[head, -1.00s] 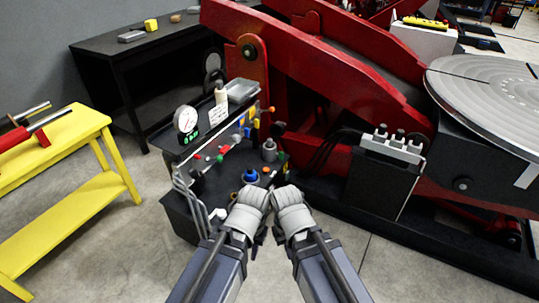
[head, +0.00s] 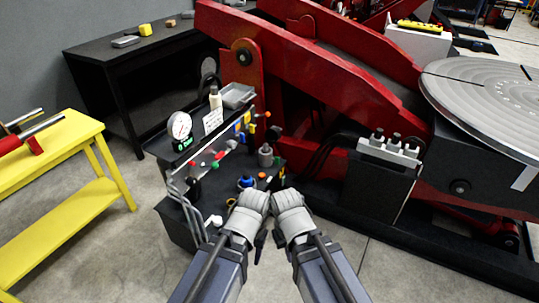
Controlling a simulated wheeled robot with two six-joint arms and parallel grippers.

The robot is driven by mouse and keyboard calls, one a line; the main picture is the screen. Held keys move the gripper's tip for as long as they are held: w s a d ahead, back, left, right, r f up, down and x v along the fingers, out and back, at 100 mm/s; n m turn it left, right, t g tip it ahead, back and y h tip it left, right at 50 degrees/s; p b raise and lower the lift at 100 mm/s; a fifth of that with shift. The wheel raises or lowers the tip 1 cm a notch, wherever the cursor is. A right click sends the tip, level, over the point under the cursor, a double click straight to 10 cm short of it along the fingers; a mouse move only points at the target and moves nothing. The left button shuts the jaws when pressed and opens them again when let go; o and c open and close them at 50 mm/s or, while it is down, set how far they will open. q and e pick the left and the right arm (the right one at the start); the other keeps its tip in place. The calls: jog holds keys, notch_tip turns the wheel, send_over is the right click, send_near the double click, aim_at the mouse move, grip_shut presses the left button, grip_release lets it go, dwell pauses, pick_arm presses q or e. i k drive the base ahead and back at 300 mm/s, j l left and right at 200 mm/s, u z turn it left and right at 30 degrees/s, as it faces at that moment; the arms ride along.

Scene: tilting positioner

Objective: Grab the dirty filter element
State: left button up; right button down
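I cannot pick out a dirty filter element for certain. A grey cylinder (head: 265,155) stands on the right of the dark hydraulic unit (head: 181,232), and I cannot tell if it is the filter. My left gripper (head: 250,205) and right gripper (head: 291,205) are side by side in front of the unit's right part, apart from the cylinder in the picture. Their fingers are mostly hidden behind the pale wrists, so I cannot see whether they are open or shut. Nothing shows held in them.
The unit carries a pressure gauge (head: 179,125), a white bottle (head: 215,98), a grey tray (head: 238,95) and a blue-capped part (head: 246,182). A yellow bench (head: 75,195) stands left, a dark bench (head: 95,50) behind. The red positioner (head: 310,50) fills the right. Floor between yellow bench and unit is clear.

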aim_at(265, 149)
jog(key=i+z, duration=0.25)
jog(key=i, duration=0.3)
jog(key=i+z, duration=0.3)
jog(key=i, duration=0.2)
jog(key=i+j+z, duration=0.25)
jog(key=i, duration=0.25)
